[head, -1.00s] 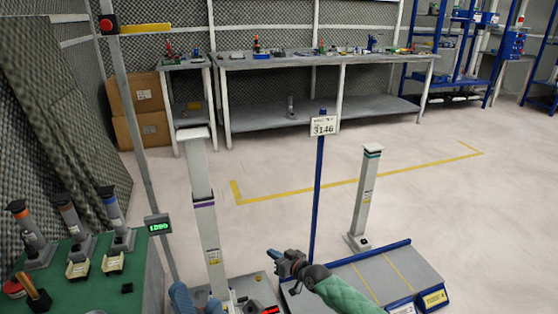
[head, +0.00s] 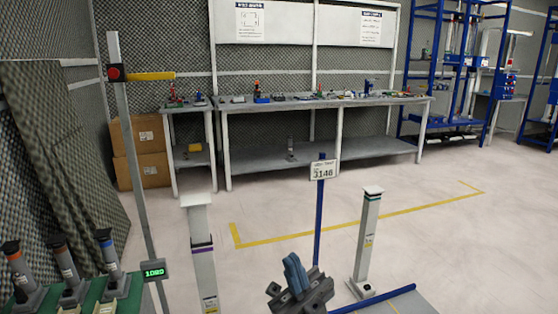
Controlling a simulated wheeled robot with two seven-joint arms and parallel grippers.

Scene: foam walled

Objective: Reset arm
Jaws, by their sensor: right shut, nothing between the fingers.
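My right gripper (head: 297,276) is in the lower middle of the head view, dark grey with blue fingers pointing up. Its fingers are together with nothing between them. It is in front of the blue post with the 3146 sign (head: 323,170) and hides the post's lower part. My left gripper is not in view.
A white column with a purple band (head: 203,265) stands left of my gripper; another white column (head: 368,235) stands to the right on a grey, blue-edged platform (head: 405,303). A green bench with upright tools (head: 68,270) is at lower left. Open floor (head: 430,235) lies right.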

